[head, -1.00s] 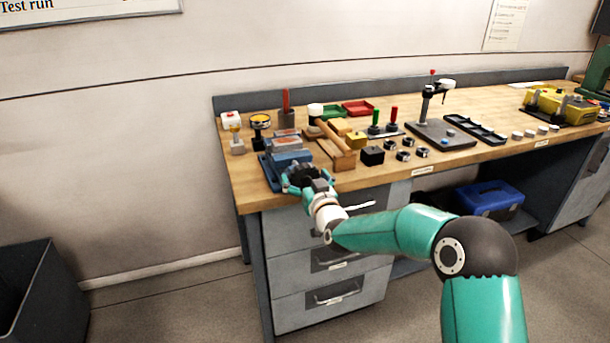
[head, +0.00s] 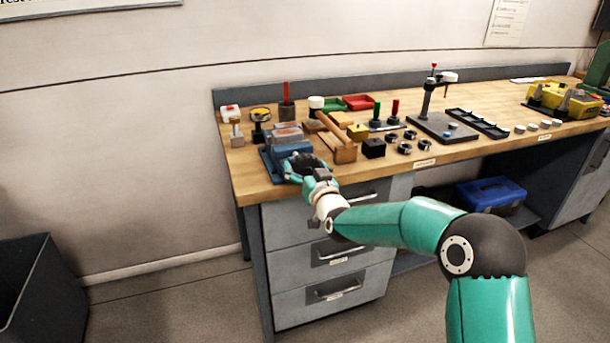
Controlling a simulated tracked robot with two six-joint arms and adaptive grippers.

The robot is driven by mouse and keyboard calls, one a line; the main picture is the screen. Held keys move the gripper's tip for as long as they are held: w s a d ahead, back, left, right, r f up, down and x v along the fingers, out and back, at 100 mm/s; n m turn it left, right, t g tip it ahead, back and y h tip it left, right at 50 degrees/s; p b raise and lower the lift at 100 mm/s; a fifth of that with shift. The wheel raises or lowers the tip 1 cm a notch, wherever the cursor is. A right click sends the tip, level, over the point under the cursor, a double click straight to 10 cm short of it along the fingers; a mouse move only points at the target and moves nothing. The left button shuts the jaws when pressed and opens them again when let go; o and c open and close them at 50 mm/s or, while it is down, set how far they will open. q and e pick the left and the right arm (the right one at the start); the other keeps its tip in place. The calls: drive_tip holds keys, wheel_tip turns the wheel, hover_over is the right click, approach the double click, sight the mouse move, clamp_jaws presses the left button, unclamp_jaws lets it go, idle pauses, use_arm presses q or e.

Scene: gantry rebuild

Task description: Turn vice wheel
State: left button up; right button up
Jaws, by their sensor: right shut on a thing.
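A blue vice (head: 279,153) is mounted at the left front corner of the wooden workbench (head: 262,191), with something grey and reddish between its jaws. Its dark round wheel (head: 306,161) faces the front edge of the bench. My right gripper (head: 303,171) is at the wheel, its teal fingers around the rim, shut on it. The gripper and wrist hide part of the wheel and of the vice's front. My left gripper is not in view.
A wooden mallet (head: 335,137), a black block (head: 373,148) and several dark rings (head: 404,148) lie right of the vice. A small drill stand (head: 428,105) is farther right. Grey drawers (head: 330,260) are below the arm. A dark bin (head: 45,295) stands on the floor at left.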

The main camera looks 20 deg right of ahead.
drive_tip(key=o, duration=0.9)
drive_tip(key=shift+o, duration=0.2)
drive_tip(key=s, duration=1.2)
drive_tip(key=shift+d, duration=0.2)
